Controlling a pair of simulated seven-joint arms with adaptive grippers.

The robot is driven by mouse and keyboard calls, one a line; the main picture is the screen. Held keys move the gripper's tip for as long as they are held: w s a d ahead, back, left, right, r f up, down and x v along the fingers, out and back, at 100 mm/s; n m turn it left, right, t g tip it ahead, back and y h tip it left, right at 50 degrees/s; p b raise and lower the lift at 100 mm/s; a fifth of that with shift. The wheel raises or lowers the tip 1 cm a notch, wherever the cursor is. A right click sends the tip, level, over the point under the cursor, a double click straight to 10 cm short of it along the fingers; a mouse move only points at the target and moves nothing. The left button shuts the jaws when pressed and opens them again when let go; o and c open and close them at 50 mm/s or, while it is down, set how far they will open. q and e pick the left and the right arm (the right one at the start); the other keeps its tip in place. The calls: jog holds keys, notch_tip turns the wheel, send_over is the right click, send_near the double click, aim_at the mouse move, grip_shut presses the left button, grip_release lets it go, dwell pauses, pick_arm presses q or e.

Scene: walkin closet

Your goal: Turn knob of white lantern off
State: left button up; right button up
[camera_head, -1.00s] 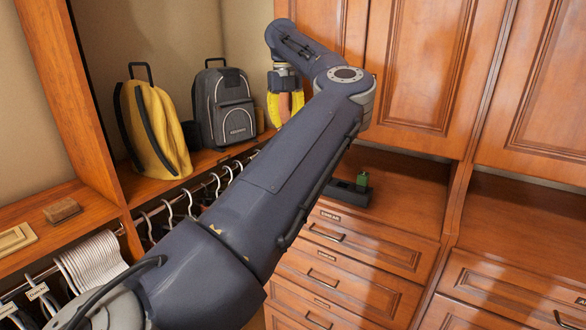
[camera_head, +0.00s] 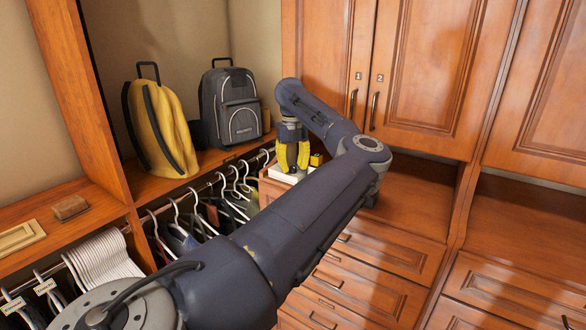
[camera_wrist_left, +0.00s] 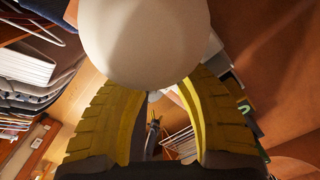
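My left gripper (camera_head: 293,170) has yellow fingers and points down over the left end of the counter. In the left wrist view its two fingers stand apart with a gap between them, and I see nothing gripped. A smooth, rounded off-white thing (camera_wrist_left: 145,40) fills the top middle of that view and covers the finger ends. I cannot tell whether it is the white lantern. No lantern or knob can be made out in the head view, where my arm hides part of the counter. My right gripper is not in view.
A yellow backpack (camera_head: 160,130) and a grey backpack (camera_head: 232,108) stand on the shelf left of the gripper. Hangers (camera_head: 176,212) hang below it. Cabinet doors (camera_head: 430,70) rise behind my arm. The counter (camera_head: 415,195) is clear right of my arm.

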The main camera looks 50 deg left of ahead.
pick_arm(q)
jog(key=shift+f, duration=0.4)
jog(key=shift+o, duration=0.2)
grip_shut()
